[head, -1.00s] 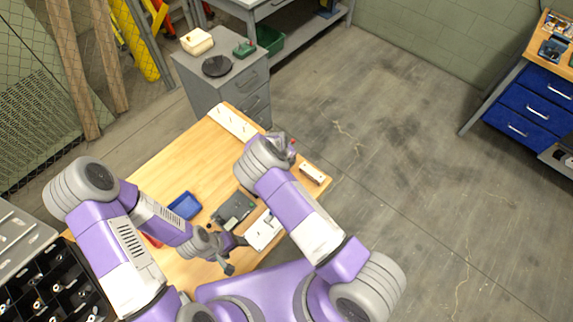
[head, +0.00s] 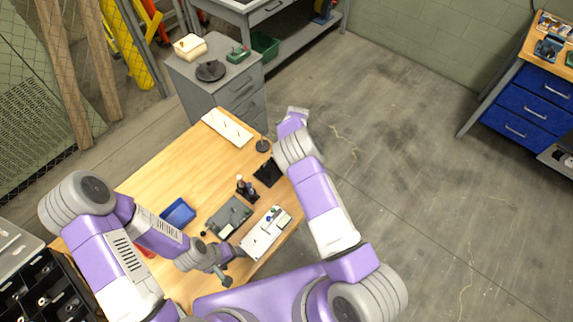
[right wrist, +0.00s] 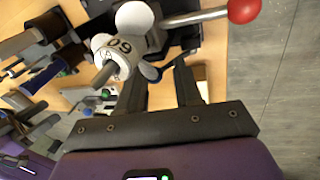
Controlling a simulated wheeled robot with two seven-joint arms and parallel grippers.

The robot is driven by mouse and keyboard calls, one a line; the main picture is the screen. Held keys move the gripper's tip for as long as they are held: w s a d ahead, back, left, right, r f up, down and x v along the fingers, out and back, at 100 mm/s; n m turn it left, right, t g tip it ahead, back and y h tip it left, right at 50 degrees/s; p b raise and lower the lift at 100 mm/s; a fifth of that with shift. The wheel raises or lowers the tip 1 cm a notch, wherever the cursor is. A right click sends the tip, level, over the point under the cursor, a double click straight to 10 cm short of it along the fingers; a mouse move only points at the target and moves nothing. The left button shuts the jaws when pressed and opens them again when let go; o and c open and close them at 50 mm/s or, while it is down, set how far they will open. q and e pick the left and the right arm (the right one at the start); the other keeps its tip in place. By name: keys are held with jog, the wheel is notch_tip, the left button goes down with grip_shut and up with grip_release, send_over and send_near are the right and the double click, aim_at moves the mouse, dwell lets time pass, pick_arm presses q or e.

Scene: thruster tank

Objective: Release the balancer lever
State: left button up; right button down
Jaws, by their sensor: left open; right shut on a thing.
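In the right wrist view, a metal lever with a red ball end (right wrist: 241,11) sticks out to the right at the top. Its base runs behind a white numbered part (right wrist: 130,45) with rounded lobes, over dark fittings. My right gripper (right wrist: 158,76) is shut on the white part, just below the lever, and does not touch the red ball. The exact contact is partly hidden. In the head view the right arm hides its fingers and the lever. My left gripper (head: 224,274) is open and empty, low near the table's front edge.
The wooden table (head: 165,165) holds a blue tray (head: 178,212), a grey device (head: 229,217), a white tray (head: 265,233), a black pad (head: 268,173), a small stand (head: 262,146) and a white board (head: 228,128). A grey cabinet (head: 235,95) stands behind. The floor right of the table is clear.

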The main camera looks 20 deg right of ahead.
jog(key=shift+s+a+f, duration=0.15)
jog(key=shift+s+f, duration=0.2)
jog(key=c, duration=0.8)
grip_release()
jog(key=shift+w, duration=0.15)
jog(key=shift+o, duration=0.3)
jog(key=shift+r, duration=0.15)
jog(key=v, duration=0.7)
jog(key=shift+r, duration=0.25)
jog(key=shift+w, duration=0.1)
jog(key=shift+c, duration=0.4)
